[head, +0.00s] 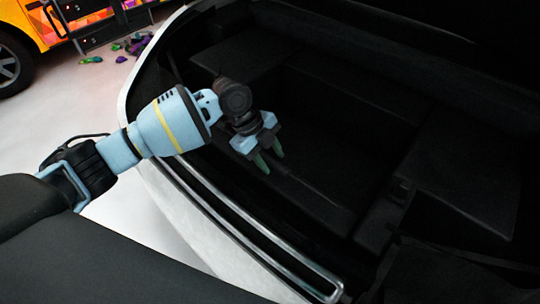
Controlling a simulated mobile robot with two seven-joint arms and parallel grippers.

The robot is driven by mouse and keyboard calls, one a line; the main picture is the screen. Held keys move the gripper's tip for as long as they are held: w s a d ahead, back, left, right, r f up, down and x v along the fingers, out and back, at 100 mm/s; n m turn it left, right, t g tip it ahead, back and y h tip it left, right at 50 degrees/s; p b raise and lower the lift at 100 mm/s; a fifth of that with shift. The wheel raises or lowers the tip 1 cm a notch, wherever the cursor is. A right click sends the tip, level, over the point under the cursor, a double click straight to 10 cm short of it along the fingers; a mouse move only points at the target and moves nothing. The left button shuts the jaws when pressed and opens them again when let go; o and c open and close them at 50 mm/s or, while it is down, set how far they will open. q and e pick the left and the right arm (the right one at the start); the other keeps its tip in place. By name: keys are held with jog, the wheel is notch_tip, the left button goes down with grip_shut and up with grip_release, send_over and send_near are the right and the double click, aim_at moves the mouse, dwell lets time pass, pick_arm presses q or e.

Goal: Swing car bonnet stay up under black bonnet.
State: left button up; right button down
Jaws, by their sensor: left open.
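My left gripper (273,162) reaches in over the dark engine bay (330,125) of the car, its two green fingers apart and pointing down to the right. A thin dark bar, possibly the bonnet stay (305,189), runs from just below the fingertips toward the lower right. It is hard to make out against the black bay, and I cannot tell whether the fingers touch it. The black bonnet cannot be told apart clearly from the dark area along the top. My right gripper is not in view.
The car's pale front edge (170,190) with a chrome strip (262,245) curves below my left arm. Outside it is light floor, with several small coloured pieces (135,45) and an orange vehicle (25,28) at the upper left.

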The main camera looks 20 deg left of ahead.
pick_arm(q)
grip_shut()
